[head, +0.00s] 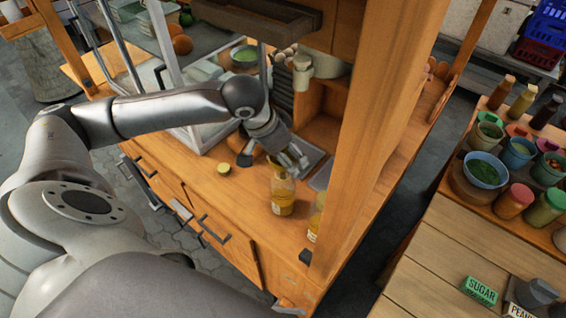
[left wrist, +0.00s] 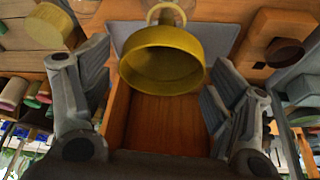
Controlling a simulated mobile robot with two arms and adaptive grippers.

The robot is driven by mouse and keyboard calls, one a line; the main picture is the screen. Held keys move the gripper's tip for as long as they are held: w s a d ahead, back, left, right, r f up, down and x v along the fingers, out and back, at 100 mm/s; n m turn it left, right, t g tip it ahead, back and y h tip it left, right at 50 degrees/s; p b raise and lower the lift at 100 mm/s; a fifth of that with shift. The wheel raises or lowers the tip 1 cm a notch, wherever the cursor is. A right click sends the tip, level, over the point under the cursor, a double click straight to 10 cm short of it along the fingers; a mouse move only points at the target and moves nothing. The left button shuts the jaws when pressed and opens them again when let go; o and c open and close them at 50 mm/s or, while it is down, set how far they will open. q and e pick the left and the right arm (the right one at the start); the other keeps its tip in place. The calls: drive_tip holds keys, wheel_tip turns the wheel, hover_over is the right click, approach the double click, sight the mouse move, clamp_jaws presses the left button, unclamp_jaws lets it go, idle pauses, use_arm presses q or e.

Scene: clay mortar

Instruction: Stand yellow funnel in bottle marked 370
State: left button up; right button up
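The yellow funnel (left wrist: 162,62) shows in the left wrist view with its wide round mouth towards the camera and a pale ring at its top edge. My left gripper (left wrist: 162,75) has its fingers spread on either side of it, with small gaps visible. In the head view my left gripper (head: 290,158) is just above a clear bottle (head: 283,194) with yellow contents; a bit of yellow shows beside the fingers. A second similar bottle (head: 314,222) is partly hidden by the wooden post. The bottle markings are unreadable. My right gripper is not in view.
A thick wooden post (head: 372,130) stands close on the right. A grey tray (head: 308,160) is behind the gripper. The counter's front left is clear.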

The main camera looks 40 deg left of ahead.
use_arm(q)
drive_tip(key=shift+r, duration=0.3)
drive_tip(key=v, duration=1.1)
drive_tip(key=shift+r, duration=0.2)
drive_tip(key=shift+s, duration=0.2)
